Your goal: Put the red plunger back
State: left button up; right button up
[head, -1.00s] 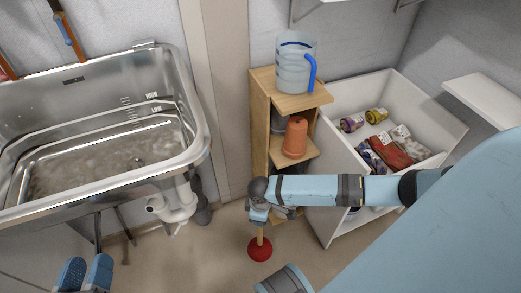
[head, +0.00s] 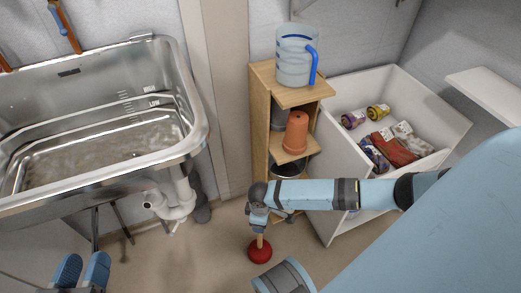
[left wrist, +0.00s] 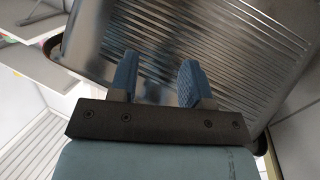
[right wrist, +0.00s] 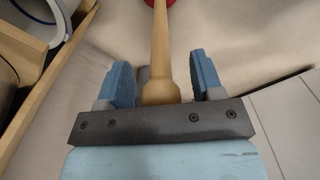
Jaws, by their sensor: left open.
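The red plunger (head: 260,251) has a red rubber cup and a pale wooden handle. In the head view it stands roughly upright, cup down at the floor. My right gripper (head: 259,217) is at the top of its handle, pointing down. In the right wrist view the handle (right wrist: 160,60) runs between the fingers of the right gripper (right wrist: 163,80), with gaps showing on both sides. The red cup is cut off at the top edge there. My left gripper (head: 82,270) is open and empty in front of the sink; it also shows in the left wrist view (left wrist: 158,80).
A metal sink (head: 185,160) with water stands at the left, white drain pipes (head: 172,205) below. A wooden shelf (head: 262,130) holds a blue-handled jug (head: 295,58) and a terracotta pot (head: 296,132). A white bin (head: 440,105) with packets stands right of it. Floor beside the plunger is clear.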

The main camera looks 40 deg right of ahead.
jog(key=shift+r, duration=0.15)
notch_tip(320, 180, up, 12)
jog(key=p, duration=0.5)
jog(key=shift+p, duration=0.3)
pick_arm(q)
notch_tip(320, 180, up, 7)
jog(key=n+t, duration=0.1)
jog(key=t, duration=0.1)
jog(key=shift+s+a+f, duration=0.15)
jog(key=shift+s, duration=0.1)
